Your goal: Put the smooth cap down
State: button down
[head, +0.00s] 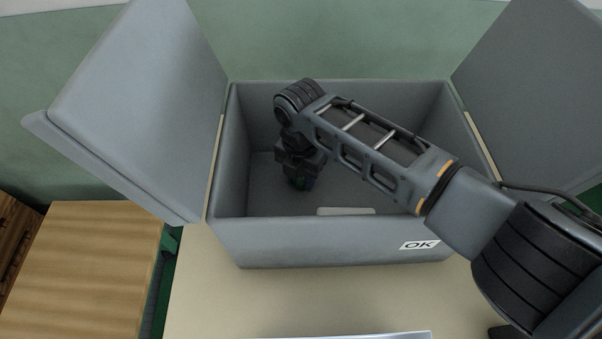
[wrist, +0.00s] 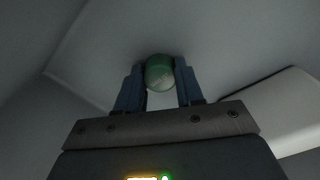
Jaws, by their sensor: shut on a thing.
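The smooth cap (wrist: 160,75) is green with a paler lower part and sits between the two blue fingers of my gripper (wrist: 160,88) in the wrist view. My gripper is shut on it. In the head view my gripper (head: 300,183) is down inside the grey box (head: 330,238), left of its middle. The box has an OK label (head: 419,245) on its front wall. The cap is mostly hidden in the head view. I cannot tell whether the cap touches the box floor.
The box's flaps stand open at left (head: 140,100) and right (head: 535,90). A pale flat piece (head: 346,211) shows inside by the front wall; a pale block (wrist: 285,110) shows at right in the wrist view. A wooden surface (head: 85,265) is at the left.

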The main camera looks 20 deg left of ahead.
aim_at(300, 178)
jog(key=shift+f, duration=0.15)
jog(key=c, duration=0.7)
grip_release()
notch_tip(300, 178, up, 12)
jog(key=shift+r+b, duration=0.2)
jog(key=shift+b, duration=0.4)
